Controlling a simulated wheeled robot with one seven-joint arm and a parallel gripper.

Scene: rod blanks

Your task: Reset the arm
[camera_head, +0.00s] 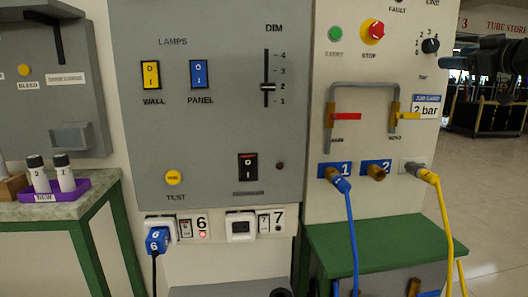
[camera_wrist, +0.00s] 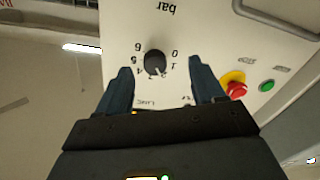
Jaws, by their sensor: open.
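My gripper (camera_wrist: 160,66) is open in the wrist view, with its two dark fingers apart and nothing held between them. A black pressure knob (camera_wrist: 155,63) with a number scale shows between the fingertips in the picture, on a pale panel seen upside down. The fingers do not appear to touch the knob, though the exact gap is unclear. The same knob seems to show in the head view (camera_head: 430,46) at the upper right. A dark shape at the right edge there may be part of my arm, but I cannot tell.
A red stop button (camera_head: 372,31) and green button (camera_head: 335,34) sit near the knob. Below are a pipe with red (camera_head: 346,116) and yellow valve handles, blue and yellow hoses, and a green bench (camera_head: 380,240). A purple tray (camera_head: 55,194) holds bottles at left. Floor is open at right.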

